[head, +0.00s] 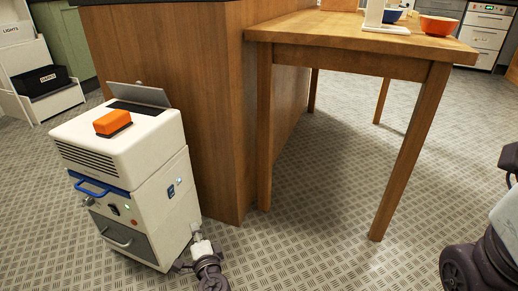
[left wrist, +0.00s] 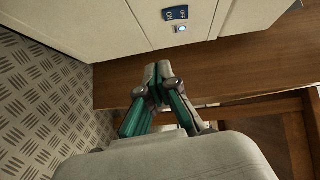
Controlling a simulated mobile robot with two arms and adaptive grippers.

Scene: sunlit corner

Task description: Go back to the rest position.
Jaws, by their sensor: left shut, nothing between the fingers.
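My left gripper (head: 200,246) is low beside the right side of a white machine (head: 158,200), just above the floor. In the left wrist view its fingers (left wrist: 158,72) are shut with nothing between them. They point toward the machine's side panel (left wrist: 120,22) and the wooden panel below it, and seem to stand clear of both. My right gripper is not in view.
The machine carries an orange block (head: 113,122), a blue handle (head: 98,189) and a lit side button (left wrist: 181,29). A wooden counter (head: 190,90) stands behind it. A wooden table (head: 340,65) holds an orange bowl (head: 439,25). Patterned floor (head: 320,235) is free centrally.

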